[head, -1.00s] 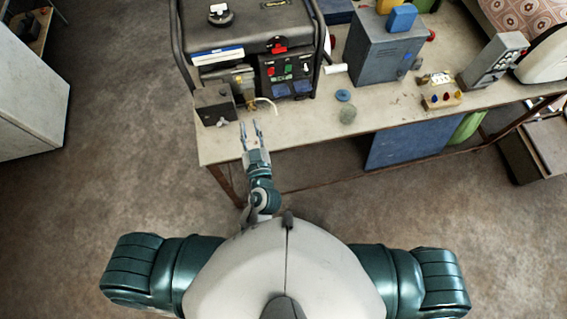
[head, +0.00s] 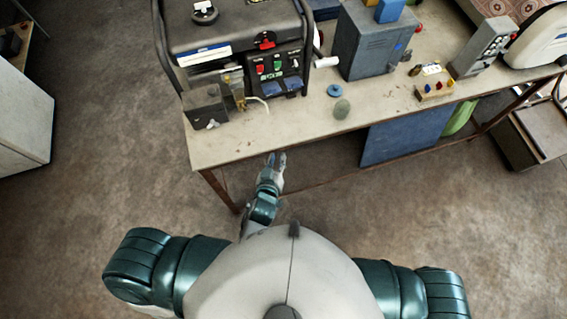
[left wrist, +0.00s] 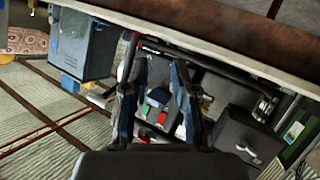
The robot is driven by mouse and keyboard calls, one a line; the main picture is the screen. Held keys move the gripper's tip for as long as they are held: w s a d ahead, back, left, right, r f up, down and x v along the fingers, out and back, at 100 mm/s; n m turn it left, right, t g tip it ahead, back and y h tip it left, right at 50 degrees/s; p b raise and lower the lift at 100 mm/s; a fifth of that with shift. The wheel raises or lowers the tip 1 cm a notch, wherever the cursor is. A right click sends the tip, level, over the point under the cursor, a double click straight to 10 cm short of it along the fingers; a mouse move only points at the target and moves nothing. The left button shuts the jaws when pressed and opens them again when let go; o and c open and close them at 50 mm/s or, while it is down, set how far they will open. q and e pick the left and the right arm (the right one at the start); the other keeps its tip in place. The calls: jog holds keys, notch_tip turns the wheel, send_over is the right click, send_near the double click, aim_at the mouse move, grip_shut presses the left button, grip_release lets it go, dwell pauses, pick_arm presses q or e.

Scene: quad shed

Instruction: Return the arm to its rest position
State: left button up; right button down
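My left gripper (head: 277,160) is at the table's front edge in the head view, and it looks small and pale there. In the left wrist view its two dark fingers stand apart (left wrist: 156,75), with nothing held between them. The generator (head: 232,42) stands on the table beyond the gripper. It also shows upside down, behind the fingers, in the left wrist view (left wrist: 215,84). My right gripper is not in view.
The table (head: 232,143) bears a grey metal box (head: 368,50), a blue round piece (head: 334,90), a greenish round piece (head: 341,109) and a small switch block (head: 434,90). A blue panel (head: 405,136) stands beneath. The floor in front is clear.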

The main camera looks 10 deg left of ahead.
pick_arm(q)
jog(key=shift+s+d+f+h, duration=0.1)
jog(key=shift+d+f+h, duration=0.05)
jog(key=shift+f, duration=0.25)
jog(key=shift+s+d+f+h, duration=0.1)
jog(key=shift+d+f+h, duration=0.05)
jog(key=shift+f, duration=0.25)
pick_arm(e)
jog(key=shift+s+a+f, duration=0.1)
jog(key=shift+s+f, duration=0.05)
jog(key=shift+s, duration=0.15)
